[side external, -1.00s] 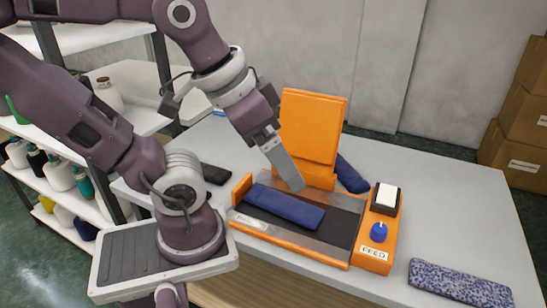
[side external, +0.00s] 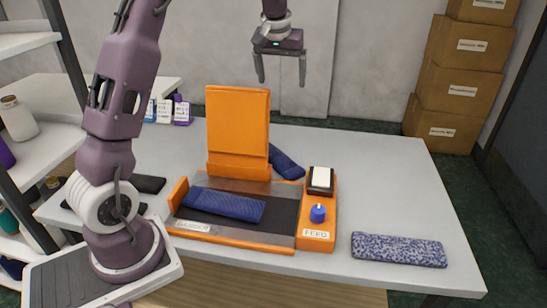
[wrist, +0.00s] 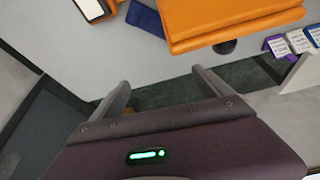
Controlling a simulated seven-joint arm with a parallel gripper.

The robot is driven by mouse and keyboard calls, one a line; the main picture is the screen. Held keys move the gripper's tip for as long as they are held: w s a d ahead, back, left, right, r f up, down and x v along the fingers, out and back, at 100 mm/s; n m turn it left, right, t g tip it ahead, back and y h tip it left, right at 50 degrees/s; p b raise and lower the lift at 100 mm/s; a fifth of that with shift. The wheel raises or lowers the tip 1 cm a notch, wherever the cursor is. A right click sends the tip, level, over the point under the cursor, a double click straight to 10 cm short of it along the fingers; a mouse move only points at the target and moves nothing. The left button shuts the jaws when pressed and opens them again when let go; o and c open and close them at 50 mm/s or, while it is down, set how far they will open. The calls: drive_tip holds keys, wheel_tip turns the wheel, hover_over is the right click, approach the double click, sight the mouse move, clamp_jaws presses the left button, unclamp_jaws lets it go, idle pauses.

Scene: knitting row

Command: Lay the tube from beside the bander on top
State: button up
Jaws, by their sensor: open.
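The orange bander (side external: 270,247) stands on the grey table with its panel (side external: 238,125) upright. A dark blue knitted tube (side external: 224,204) lies flat on its bed. A speckled blue and white tube (side external: 398,249) lies flat on the table to the bander's right, apart from it. Another dark blue piece (side external: 286,163) lies behind the bander, partly hidden by the panel; it also shows in the wrist view (wrist: 145,17). My gripper (side external: 282,84) is open and empty, raised high behind the panel. The wrist view shows its spread fingers (wrist: 160,78) with nothing between them.
A blue knob (side external: 318,213) and a black box with a white top (side external: 320,180) sit on the bander's right side. Cardboard boxes (side external: 458,90) are stacked at the back right. Labelled packs (side external: 166,112) stand at the back left. The table's right part is mostly clear.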

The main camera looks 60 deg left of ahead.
drive_tip(key=w+a+f+n+g, duration=0.1)
drive_tip(key=w+a+f+n, duration=0.2)
drive_tip(key=a+f, duration=0.3)
drive_tip(key=n+g+h, duration=0.2)
drive_tip(key=n+h, duration=0.1)
drive_tip(key=n, duration=0.4)
hover_over(274, 154)
drive_tip(key=f, duration=1.5)
drive_tip(key=shift+w+a+f, duration=0.15)
drive_tip(key=shift+w+a, duration=0.05)
drive_tip(key=f, duration=0.7)
drive_tip(key=shift+s+d, duration=0.1)
drive_tip(key=shift+s, duration=0.1)
